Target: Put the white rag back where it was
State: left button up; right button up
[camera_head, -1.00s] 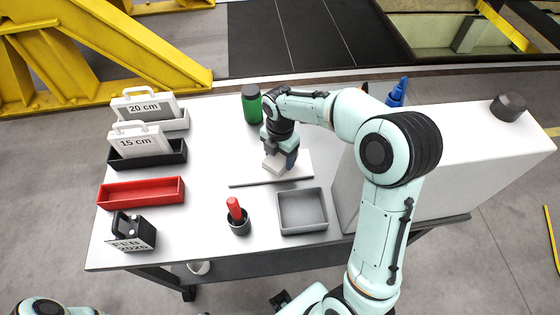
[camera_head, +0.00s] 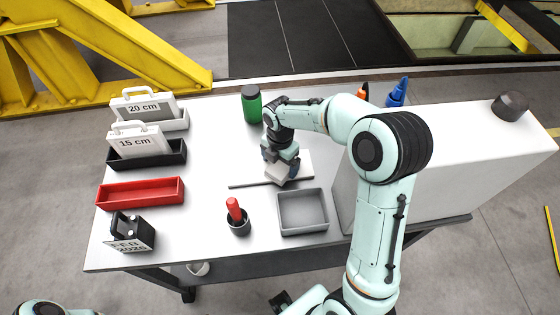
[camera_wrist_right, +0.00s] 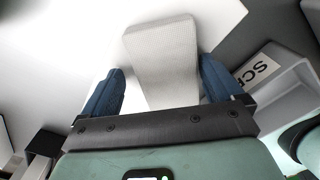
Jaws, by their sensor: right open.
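The white rag (camera_wrist_right: 162,58) is a pale, finely textured block in the right wrist view. It lies between the two blue fingers of my right gripper (camera_wrist_right: 160,86). The fingers are open, with a gap beside the rag on the left; whether the right finger touches it I cannot tell. My left gripper is out of view; only a bit of that arm shows at the bottom left.
A grey tray (camera_head: 302,225) stands just in front of the board, and a thin dark rod (camera_head: 250,185) lies at its edge. A red marker in a dark cup (camera_head: 238,222), a green bottle (camera_head: 251,103) and a red tray (camera_head: 141,192) stand around. A white box (camera_head: 450,165) bounds the right.

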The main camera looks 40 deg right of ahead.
aim_at(280, 164)
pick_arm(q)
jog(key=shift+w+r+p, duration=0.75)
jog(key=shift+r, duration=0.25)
pick_arm(e)
notch_tip(280, 164, up, 12)
jog(key=shift+r, duration=0.15)
